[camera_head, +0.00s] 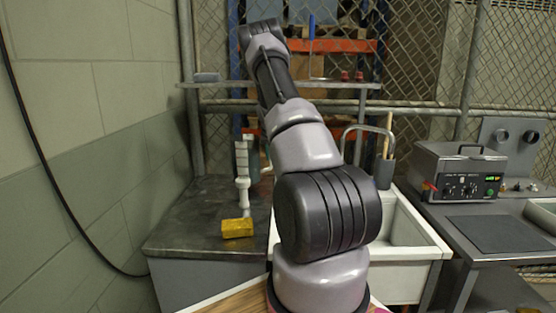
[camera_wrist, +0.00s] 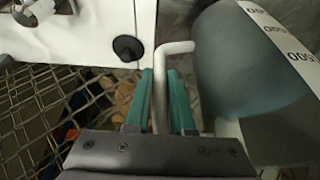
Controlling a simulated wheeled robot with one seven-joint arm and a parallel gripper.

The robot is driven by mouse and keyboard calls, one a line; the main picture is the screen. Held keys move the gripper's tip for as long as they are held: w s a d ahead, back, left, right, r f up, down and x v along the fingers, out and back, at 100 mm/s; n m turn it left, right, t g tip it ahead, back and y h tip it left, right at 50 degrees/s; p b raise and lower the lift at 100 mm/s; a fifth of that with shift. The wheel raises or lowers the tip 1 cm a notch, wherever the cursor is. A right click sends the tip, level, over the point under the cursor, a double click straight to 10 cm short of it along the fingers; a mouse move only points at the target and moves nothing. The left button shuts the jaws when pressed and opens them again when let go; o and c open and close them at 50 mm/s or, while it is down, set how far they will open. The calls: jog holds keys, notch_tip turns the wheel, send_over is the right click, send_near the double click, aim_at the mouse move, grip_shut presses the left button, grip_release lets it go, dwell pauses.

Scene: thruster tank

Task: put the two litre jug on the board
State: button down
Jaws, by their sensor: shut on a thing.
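My gripper (camera_wrist: 160,105) has green fingers and is closed on the pale bent handle (camera_wrist: 161,75) of the jug in the wrist view. The jug (camera_wrist: 220,70) is a large grey-green vessel with a white scale strip marked 500, lying to the right of the fingers. In the head view my arm hides the gripper, and I cannot make out the jug there. A flat dark panel (camera_head: 497,233) lies on the right-hand bench, and a dark worktop (camera_head: 195,222) stands left of the sink; I cannot tell whether either is the board.
A white sink (camera_head: 409,232) stands behind my arm. A yellow block (camera_head: 237,228) and a white upright fitting (camera_head: 242,165) are on the left worktop. A grey control box (camera_head: 458,172) stands at right. A wire mesh fence (camera_head: 425,60) and shelf (camera_head: 220,84) are behind.

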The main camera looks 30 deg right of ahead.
aim_at(249, 162)
jog(key=shift+w+a+f, duration=0.55)
jog(key=shift+w+a, duration=0.4)
jog(key=shift+a, duration=0.4)
jog(key=shift+w+a+f, duration=0.5)
jog(key=shift+w+a, duration=0.45)
jog(key=shift+a, duration=0.45)
jog(key=shift+w+a+f, duration=0.55)
jog(key=shift+w+a, duration=0.4)
jog(key=shift+a, duration=0.4)
jog(key=c, duration=0.8)
grip_release()
jog(key=shift+s+f, duration=0.1)
jog(key=shift+f, duration=0.05)
